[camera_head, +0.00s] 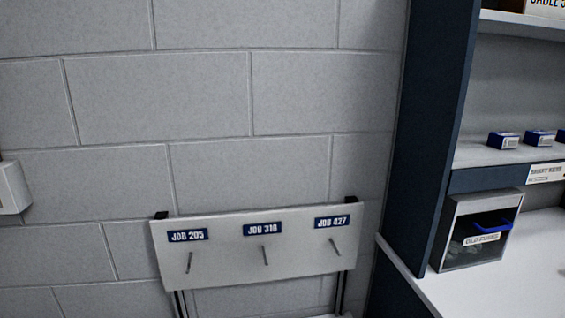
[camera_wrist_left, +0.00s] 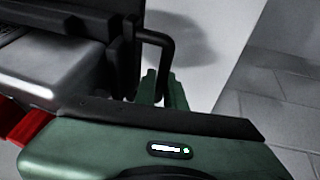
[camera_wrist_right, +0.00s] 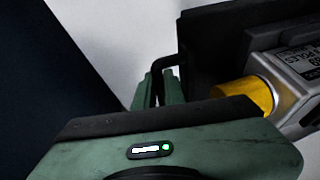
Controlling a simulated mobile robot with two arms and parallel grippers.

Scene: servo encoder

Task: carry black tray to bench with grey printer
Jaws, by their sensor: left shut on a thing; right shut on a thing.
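The black tray shows in the left wrist view (camera_wrist_left: 124,45) and in the right wrist view (camera_wrist_right: 212,40). My left gripper (camera_wrist_left: 160,85) is shut on the tray's black loop handle at one end. My right gripper (camera_wrist_right: 160,85) is shut on the handle at the other end. A grey metal part (camera_wrist_left: 55,70) with a red piece (camera_wrist_left: 28,122) shows at the tray in the left wrist view. A silver labelled part (camera_wrist_right: 292,75) with a yellow end (camera_wrist_right: 245,95) shows in the right wrist view. The tray and both grippers are out of the head view. No grey printer is seen.
A white board (camera_head: 255,255) with three job labels and hooks stands against the block wall (camera_head: 200,100). At right, a dark blue upright (camera_head: 432,140) borders shelves with small blue boxes (camera_head: 503,140). A labelled bin (camera_head: 475,230) sits on a white bench (camera_head: 500,292).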

